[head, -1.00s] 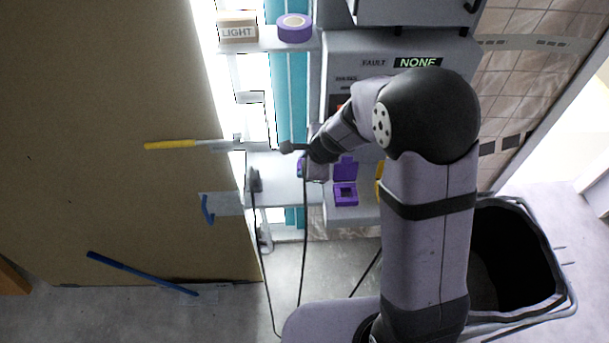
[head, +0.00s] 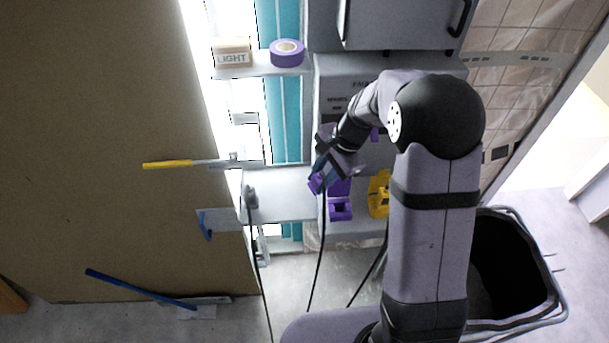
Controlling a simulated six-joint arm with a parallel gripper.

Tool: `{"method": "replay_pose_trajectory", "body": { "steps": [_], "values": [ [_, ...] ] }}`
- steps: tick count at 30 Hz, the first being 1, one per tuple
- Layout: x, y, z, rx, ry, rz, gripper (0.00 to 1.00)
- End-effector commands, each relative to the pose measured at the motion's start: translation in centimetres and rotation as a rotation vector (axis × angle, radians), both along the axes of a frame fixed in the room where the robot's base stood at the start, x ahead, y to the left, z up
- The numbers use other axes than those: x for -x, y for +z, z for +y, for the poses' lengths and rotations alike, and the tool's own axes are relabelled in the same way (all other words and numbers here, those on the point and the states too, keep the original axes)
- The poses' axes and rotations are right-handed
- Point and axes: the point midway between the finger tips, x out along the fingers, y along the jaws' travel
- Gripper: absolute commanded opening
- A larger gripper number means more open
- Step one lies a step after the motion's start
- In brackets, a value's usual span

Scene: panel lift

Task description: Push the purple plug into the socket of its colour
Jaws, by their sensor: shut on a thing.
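My gripper (head: 325,170) is shut on the purple plug (head: 315,184), which has a black cable hanging down from it. The plug is at the left edge of the purple socket (head: 341,209), in front of its raised purple lid (head: 340,187). The socket's square opening faces up below and to the right of the plug. The plug's far end is partly hidden by my gripper, and I cannot tell whether it touches the socket or lid.
A yellow socket (head: 379,195) stands to the right, partly behind my arm. A grey plug (head: 251,197) with a cable is on the shelf (head: 280,183) at left. Purple tape (head: 287,53) and a LIGHT box (head: 232,53) sit on the upper shelf. A black bin (head: 497,265) stands at right.

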Motion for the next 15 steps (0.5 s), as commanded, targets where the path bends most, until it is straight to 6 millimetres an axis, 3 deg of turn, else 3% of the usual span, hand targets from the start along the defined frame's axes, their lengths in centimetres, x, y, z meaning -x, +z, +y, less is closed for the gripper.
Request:
{"method": "replay_pose_trajectory", "body": {
  "steps": [3,8,15],
  "values": [
    [0.9,1.1,-2.2,0.019,0.059,0.054,0.0],
    [1.5,1.8,-4.5,0.031,-0.114,0.135,0.0],
    [1.5,1.9,-5.6,0.029,-0.336,0.19,0.0]
  ]
}}
